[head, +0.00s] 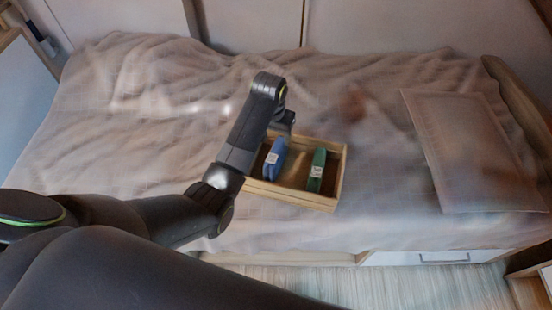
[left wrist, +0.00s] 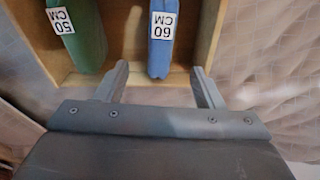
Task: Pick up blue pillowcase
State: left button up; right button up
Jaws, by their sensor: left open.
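The blue pillowcase (head: 275,157) is a narrow folded bundle with a white label, standing in the left part of a wooden box on the bed. In the left wrist view the blue pillowcase (left wrist: 162,48) shows a "60 CM" label. My left gripper (head: 287,120) is above the box's far left side. In the left wrist view my left gripper (left wrist: 160,82) is open, and its two fingers are apart with the end of the blue pillowcase between them in the picture. I cannot tell whether they touch it. My right gripper is not in view.
The wooden box (head: 335,178) also holds a green bundle (head: 316,171) to the right, labelled "50 CM" in the left wrist view (left wrist: 88,45). A flat panel or pillow (head: 470,150) lies at the right of the bed (head: 150,90). The bedding left of the box is clear.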

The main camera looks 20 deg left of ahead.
aim_at(276, 150)
pick_arm(q)
jog(key=f, duration=0.5)
jog(key=w+f+b, duration=0.1)
jog(key=f, duration=0.1)
jog(key=shift+w+f, duration=0.1)
jog(key=shift+f, duration=0.2)
jog(key=shift+w+f+b, duration=0.15)
jog(key=shift+w+f, duration=0.05)
jog(key=shift+f, duration=0.85)
jog(key=shift+w+f+b, duration=0.15)
jog(key=shift+w+f, duration=0.05)
jog(key=shift+f, duration=0.8)
jog(key=c, duration=1.1)
